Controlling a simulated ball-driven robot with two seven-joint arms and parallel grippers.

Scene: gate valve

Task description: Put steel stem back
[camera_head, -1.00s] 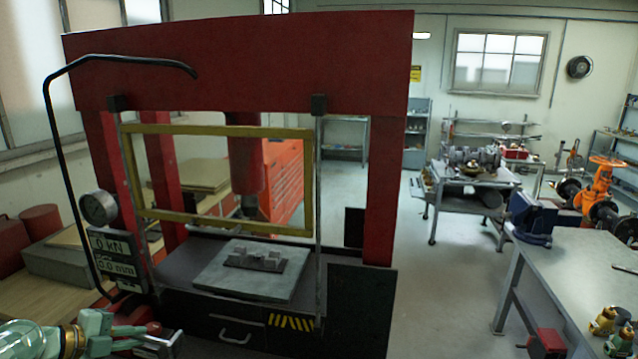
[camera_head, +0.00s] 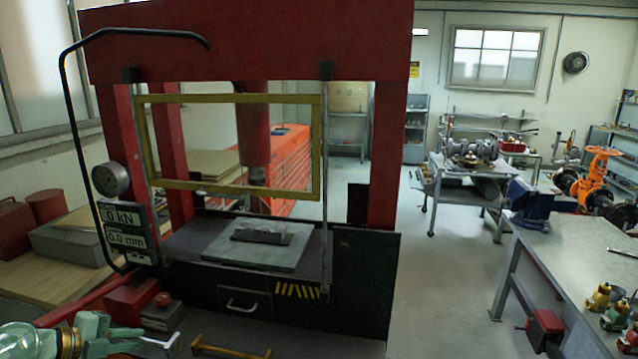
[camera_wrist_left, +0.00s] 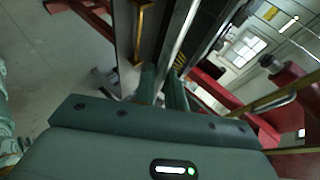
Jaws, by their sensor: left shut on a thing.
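My left gripper (camera_head: 125,342) shows at the lower left of the head view, in front of the press, with green fingers. It is shut on a thin, bright metal piece (camera_head: 160,345), which looks like the steel stem; most of it is cut off by the bottom edge. In the left wrist view my left gripper (camera_wrist_left: 163,88) has its two fingers close together, and a shiny steel bar (camera_wrist_left: 184,42) runs away from between them. I cannot tell how far the bar extends. My right gripper is not in view. I cannot make out the stem's place.
The red press (camera_head: 250,45) with its yellow-framed guard (camera_head: 318,150) stands close ahead. A grey plate (camera_head: 255,250) lies on its bed. A workbench (camera_head: 570,265) with a blue vise (camera_head: 535,205) and small valves is at the right. An orange valve (camera_head: 597,165) stands behind. Floor between is clear.

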